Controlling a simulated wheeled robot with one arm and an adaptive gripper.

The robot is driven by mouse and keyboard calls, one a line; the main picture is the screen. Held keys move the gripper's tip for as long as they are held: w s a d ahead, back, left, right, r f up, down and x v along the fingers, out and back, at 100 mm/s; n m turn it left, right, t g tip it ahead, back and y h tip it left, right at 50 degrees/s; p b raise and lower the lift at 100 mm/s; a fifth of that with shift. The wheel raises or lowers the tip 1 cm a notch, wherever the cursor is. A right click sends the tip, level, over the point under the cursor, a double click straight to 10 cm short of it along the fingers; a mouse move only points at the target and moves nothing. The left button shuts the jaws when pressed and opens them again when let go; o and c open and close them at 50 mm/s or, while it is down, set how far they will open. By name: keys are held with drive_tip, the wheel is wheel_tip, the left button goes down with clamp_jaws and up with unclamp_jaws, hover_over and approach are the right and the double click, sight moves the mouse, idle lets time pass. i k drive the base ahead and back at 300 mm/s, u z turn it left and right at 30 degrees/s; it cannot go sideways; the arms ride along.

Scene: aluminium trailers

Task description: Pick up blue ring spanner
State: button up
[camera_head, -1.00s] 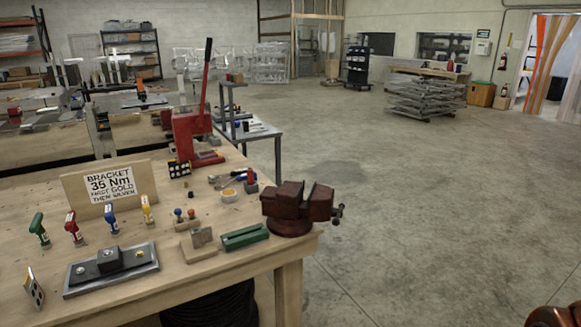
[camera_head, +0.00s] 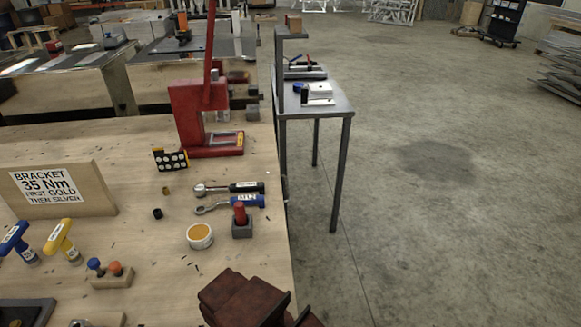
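The blue ring spanner (camera_head: 248,201) lies flat on the wooden workbench (camera_head: 140,140), near its right edge. Its metal ring end points left and its blue handle points right, with a small pale label on the handle. A ratchet-like tool with a black handle (camera_head: 245,187) lies just behind it, nearly parallel. A red-topped piece in a dark square block (camera_head: 242,223) stands just in front of the blue handle, close to it. My gripper is not in view.
A red arbor press (camera_head: 200,115) stands behind the tools. An open tub of orange contents (camera_head: 200,236) and a dark red vise (camera_head: 245,300) are in front. A grey side table (camera_head: 315,108) stands beyond the bench's right edge. Open floor lies to the right.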

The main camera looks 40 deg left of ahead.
sight(252, 199)
drive_tip(key=i, duration=2.05)
drive_tip(key=u, duration=4.55)
drive_tip(key=i, duration=0.5)
drive_tip(key=z, duration=0.05)
